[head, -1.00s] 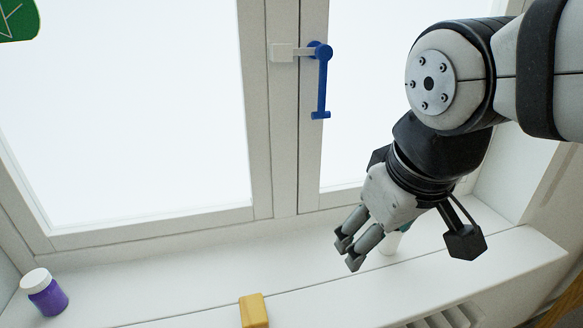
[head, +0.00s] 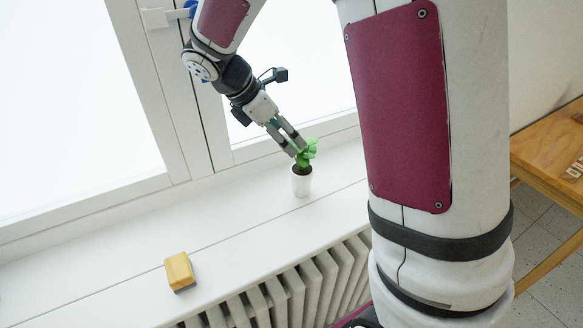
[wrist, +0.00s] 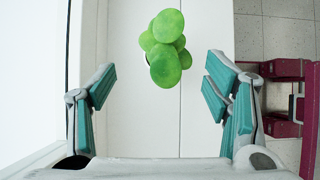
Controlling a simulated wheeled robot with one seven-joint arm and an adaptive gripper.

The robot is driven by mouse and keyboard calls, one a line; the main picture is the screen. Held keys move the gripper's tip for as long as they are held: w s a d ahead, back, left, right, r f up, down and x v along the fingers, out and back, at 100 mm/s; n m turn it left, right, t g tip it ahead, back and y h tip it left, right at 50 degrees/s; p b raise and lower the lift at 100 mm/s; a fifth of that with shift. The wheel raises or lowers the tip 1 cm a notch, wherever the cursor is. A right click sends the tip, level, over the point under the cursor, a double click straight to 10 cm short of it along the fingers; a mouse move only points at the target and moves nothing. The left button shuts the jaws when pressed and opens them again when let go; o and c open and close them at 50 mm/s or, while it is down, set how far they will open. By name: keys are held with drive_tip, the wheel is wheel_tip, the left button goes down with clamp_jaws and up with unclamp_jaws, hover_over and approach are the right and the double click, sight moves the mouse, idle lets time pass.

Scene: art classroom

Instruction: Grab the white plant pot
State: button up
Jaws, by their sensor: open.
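The white plant pot (head: 302,184) stands upright on the windowsill, with a green leafy plant (head: 308,153) in it. In the head view my gripper (head: 296,147) is just above and left of the pot, its fingertips close beside the leaves. In the wrist view my gripper (wrist: 162,95) is open, with its two teal-padded fingers spread wide. The green leaves (wrist: 165,50) lie ahead, between the lines of the two fingers, and nothing is held. In the wrist view the leaves hide nearly all of the pot.
A yellow sponge-like block (head: 179,270) lies on the white windowsill (head: 235,235), left of the pot. The window (head: 80,110) rises behind the sill. A ribbed radiator (head: 290,290) is below its front edge. A wooden table (head: 555,150) stands at the right.

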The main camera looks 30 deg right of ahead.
sight(309, 162)
drive_tip(key=p+x, duration=0.1)
drive_tip(key=x, duration=1.2)
drive_tip(key=shift+s+f+p, duration=0.1)
drive_tip(key=shift+s+p, duration=0.05)
drive_tip(key=shift+p, duration=0.25)
drive_tip(key=shift+a, duration=0.1)
clamp_jaws()
